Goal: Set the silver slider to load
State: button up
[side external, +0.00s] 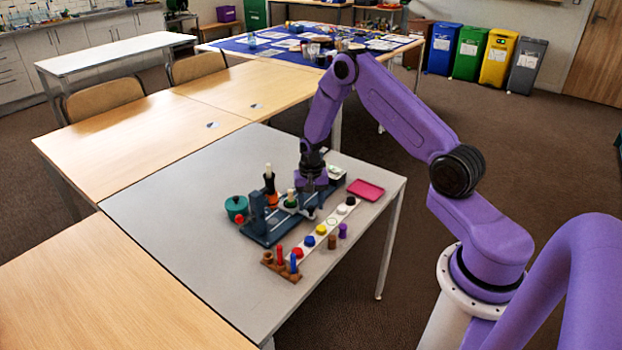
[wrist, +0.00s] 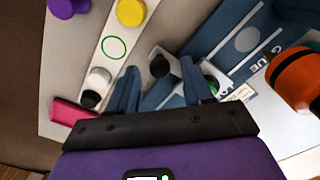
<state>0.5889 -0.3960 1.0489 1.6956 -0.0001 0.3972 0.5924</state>
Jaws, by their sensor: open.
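My gripper (side external: 313,188) is over the right part of a dark blue fixture (side external: 262,238) on the grey table. In the wrist view its two blue fingers (wrist: 163,84) are apart, with a gap between them. A small pale grey block with a dark rounded end (wrist: 160,66) shows between and just beyond the fingertips. I cannot tell whether it is the silver slider or whether a finger touches it. A blue plate with a "GLUE" label (wrist: 268,38) lies to the right. No "load" marking is readable, and my gripper hides part of the fixture.
A white strip (side external: 318,234) with coloured discs runs in front of the fixture. An orange-and-black bottle (wrist: 292,78) stands close on the right. The table's left part is clear.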

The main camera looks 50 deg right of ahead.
notch_tip(320, 180, up, 16)
jog(key=shift+r, duration=0.25)
dwell(0.5)
jog(key=s+a+r+n, duration=0.4)
jog(key=s+a+n, duration=0.15)
jog(key=a, duration=0.35)
jog(key=s+a+r+n, duration=0.45)
jog(key=s+a, duration=0.25)
jog(key=a, duration=0.2)
jog(key=s+a+r+n, duration=0.1)
jog(key=s+a+n, duration=0.1)
jog(key=s+n, duration=0.9)
jog(key=s, duration=1)
jog(key=shift+a+r+n, duration=0.15)
jog(key=shift+r+n, duration=0.1)
jog(key=shift+n, duration=0.05)
